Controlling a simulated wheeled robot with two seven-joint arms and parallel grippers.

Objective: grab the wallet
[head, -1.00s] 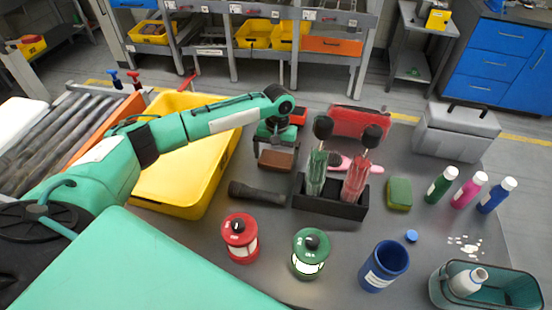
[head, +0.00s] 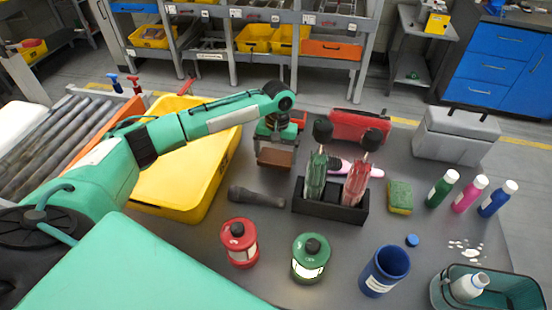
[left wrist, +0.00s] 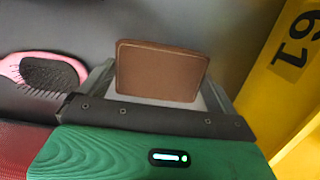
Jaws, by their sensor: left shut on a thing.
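The brown wallet (head: 275,157) is in my left gripper (head: 275,152), near the middle of the grey table in the head view. In the left wrist view the wallet (left wrist: 160,72) stands between the two fingers of the gripper (left wrist: 162,80), which are shut on it. Whether the wallet's lower edge touches the table cannot be told. My right gripper is in neither view.
A yellow tray (head: 150,205) stands to the left of the wallet. A dark flashlight (head: 257,196) lies in front of it. A red case (head: 360,125) lies behind.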

